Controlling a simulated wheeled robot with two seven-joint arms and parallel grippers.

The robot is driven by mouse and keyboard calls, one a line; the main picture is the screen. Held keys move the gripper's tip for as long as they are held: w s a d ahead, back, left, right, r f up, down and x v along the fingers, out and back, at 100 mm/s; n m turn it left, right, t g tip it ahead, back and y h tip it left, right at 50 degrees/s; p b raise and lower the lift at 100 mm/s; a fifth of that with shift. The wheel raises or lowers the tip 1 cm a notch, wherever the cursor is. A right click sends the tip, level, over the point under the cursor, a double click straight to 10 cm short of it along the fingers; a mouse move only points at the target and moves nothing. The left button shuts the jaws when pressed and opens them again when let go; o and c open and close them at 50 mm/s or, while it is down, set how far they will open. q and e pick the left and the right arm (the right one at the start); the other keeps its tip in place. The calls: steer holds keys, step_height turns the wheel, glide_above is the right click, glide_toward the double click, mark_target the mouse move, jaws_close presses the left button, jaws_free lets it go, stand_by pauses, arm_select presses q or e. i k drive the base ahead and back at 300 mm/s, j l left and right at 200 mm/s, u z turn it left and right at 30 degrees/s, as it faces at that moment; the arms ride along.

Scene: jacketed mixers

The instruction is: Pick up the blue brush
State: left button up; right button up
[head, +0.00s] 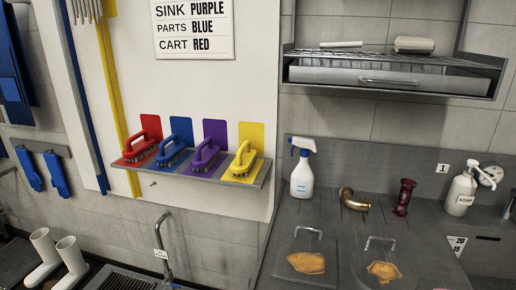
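The blue brush (174,148) sits on a narrow wall shelf (258,178) in the head view, left of centre. It has a raised blue handle and dark bristles, and a blue panel is on the wall behind it. A red brush (146,145) stands to its left and a purple brush (206,154) to its right. A yellow brush (241,162) is at the shelf's right end. Neither of my grippers shows in this view.
A sign (192,31) above reads sink purple, parts blue, cart red. At right, a steel counter (335,222) holds a spray bottle (303,168), a brass elbow (353,201), a dark red fitting (404,197) and a soap bottle (461,190). A tap (163,245) rises below the shelf.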

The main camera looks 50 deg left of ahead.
mark_target(169, 156)
steer(key=u, duration=1.85)
steer(key=i+j, duration=0.1)
steer(key=j, duration=0.2)
steer(key=i+j, duration=0.15)
steer(key=j, duration=0.15)
